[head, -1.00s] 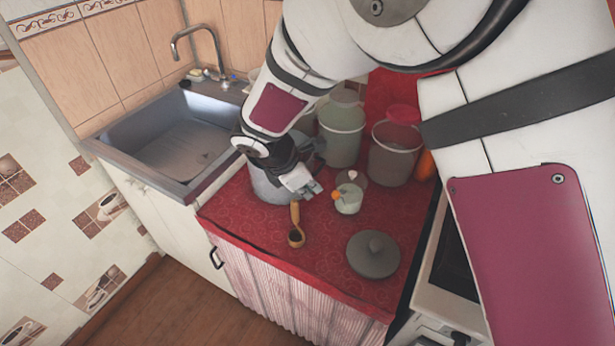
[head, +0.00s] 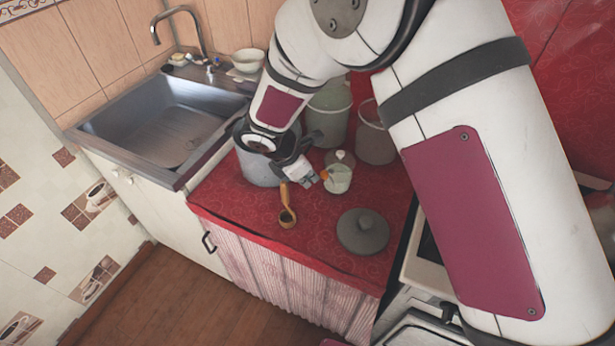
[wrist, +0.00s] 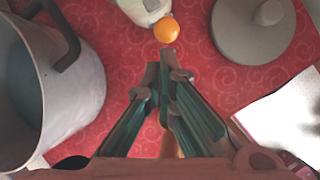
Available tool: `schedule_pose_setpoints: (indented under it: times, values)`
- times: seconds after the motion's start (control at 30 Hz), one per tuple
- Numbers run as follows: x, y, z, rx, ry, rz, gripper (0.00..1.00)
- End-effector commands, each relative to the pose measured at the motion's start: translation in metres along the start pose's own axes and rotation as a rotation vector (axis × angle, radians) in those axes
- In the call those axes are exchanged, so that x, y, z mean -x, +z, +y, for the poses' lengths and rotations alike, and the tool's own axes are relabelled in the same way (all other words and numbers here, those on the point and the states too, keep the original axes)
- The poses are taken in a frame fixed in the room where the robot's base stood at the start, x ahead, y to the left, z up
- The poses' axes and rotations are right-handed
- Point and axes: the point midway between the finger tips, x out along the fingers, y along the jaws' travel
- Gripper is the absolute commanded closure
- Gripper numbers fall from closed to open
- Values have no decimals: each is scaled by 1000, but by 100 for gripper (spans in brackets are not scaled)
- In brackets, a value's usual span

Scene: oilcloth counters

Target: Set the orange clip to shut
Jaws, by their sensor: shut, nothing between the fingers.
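The orange clip shows as a small round orange knob (head: 324,174) on the left side of a small pale jar (head: 340,181) on the red counter. In the wrist view the orange clip (wrist: 166,30) is just ahead of my fingertips, against the jar (wrist: 143,10), which is cut off by the top edge. My gripper (head: 314,181) is shut and empty, close beside the knob; its fingertips (wrist: 166,70) point at it in the wrist view, with a small gap showing. I cannot tell whether the clip is open or shut.
A grey pot (wrist: 75,100) stands close left of my gripper. A wooden spoon (head: 287,214) lies in front, and a grey lid (head: 364,232) lies to the right on the red cloth (head: 318,235). Tall canisters (head: 329,112) stand behind. The sink (head: 170,125) is at left.

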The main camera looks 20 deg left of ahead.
Motion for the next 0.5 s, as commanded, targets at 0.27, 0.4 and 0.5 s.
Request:
schedule_pose_setpoints:
  times: [0.27,0.4,0.5]
  values:
    - [0,18,9,6,-65,134,100]
    - [2,27,14,17,-91,194,100]
    - [3,32,16,23,-95,201,100]
